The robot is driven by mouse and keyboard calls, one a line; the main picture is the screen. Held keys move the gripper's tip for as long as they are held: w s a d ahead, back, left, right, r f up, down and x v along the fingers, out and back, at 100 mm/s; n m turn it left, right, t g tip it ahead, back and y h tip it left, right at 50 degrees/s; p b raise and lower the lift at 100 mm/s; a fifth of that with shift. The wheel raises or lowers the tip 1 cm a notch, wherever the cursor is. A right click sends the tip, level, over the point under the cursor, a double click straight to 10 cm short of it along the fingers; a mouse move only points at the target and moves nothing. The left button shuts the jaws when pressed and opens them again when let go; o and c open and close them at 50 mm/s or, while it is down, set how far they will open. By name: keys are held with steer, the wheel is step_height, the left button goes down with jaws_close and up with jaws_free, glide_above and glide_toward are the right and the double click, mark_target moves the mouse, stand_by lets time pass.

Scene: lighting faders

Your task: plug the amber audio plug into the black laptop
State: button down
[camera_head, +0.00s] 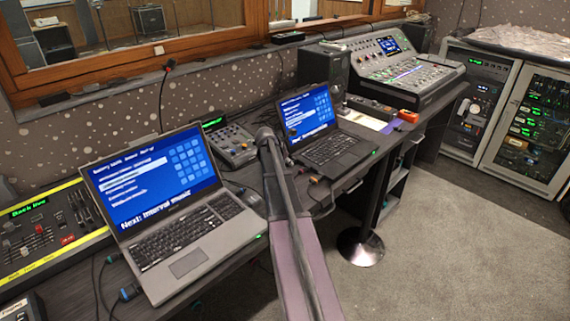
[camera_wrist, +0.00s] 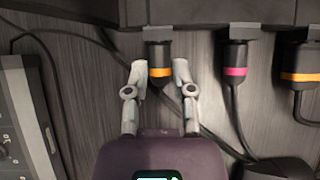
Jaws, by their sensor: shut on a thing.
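My gripper (camera_wrist: 160,76) is shut on a black plug with an amber band (camera_wrist: 159,72), one pale fingertip on each side of it. The plug points away from my gripper, and its far end meets a small dark socket block at the dark edge of the black laptop (camera_wrist: 210,12). I cannot tell how deep it sits. In the head view the black laptop (camera_head: 335,149) stands open on the desk with a blue screen. My arm hides the area at its near left, and my gripper cannot be made out there.
A magenta-banded plug (camera_wrist: 235,72) and an orange-banded plug (camera_wrist: 300,77) sit right of the held plug, at the same edge. Loose cables cross the desk. A small mixer (camera_head: 231,145) stands left of the black laptop. A grey laptop (camera_head: 187,262) stands nearer on the desk.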

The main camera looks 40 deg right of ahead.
steer(key=shift+d, duration=0.15)
steer(key=shift+c, duration=2)
jaws_free()
